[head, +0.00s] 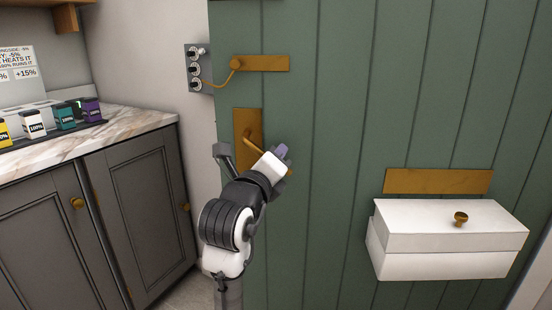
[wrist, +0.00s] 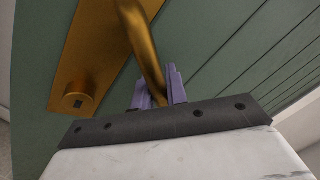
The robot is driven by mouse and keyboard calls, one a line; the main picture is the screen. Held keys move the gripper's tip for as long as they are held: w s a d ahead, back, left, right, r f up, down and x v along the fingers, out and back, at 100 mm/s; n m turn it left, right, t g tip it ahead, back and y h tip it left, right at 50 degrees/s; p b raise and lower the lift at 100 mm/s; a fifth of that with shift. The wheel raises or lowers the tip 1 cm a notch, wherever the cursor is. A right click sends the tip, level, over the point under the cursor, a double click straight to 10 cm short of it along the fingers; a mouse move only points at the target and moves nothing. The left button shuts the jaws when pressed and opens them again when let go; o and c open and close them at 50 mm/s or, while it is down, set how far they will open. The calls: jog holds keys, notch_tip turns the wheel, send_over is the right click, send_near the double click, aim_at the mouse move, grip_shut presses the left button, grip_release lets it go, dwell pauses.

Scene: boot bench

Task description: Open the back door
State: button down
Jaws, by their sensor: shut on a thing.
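The back door (head: 330,140) is green with vertical planks and fills the middle and right of the head view. It also fills the back of the wrist view (wrist: 220,45). A brass lever handle (head: 253,143) sits on a brass plate (head: 241,118) near the door's left edge. In the wrist view the handle (wrist: 145,45) runs down between my gripper's purple fingers, beside the plate (wrist: 88,55). My gripper (wrist: 160,92) is shut on the handle. In the head view my gripper (head: 281,152) partly hides the handle's end.
A brass plate (head: 268,63) with a chain runs to a grey fitting (head: 198,68) on the wall. A white box (head: 450,240) with a knob is fixed on the door's right. Grey cabinets (head: 130,200) with a marble counter (head: 100,130) stand at left.

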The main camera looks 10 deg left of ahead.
jog(key=shift+s+a, duration=0.25)
jog(key=shift+a, duration=0.1)
jog(key=c, duration=1.4)
grip_release()
jog(key=shift+s, duration=0.1)
jog(key=s+a+f+b, duration=0.1)
jog(key=s+b, duration=0.1)
jog(key=s, duration=1.1)
jog(key=shift+s+a+f+b, duration=0.2)
jog(key=shift+s+b, duration=0.05)
jog(key=shift+b, duration=0.05)
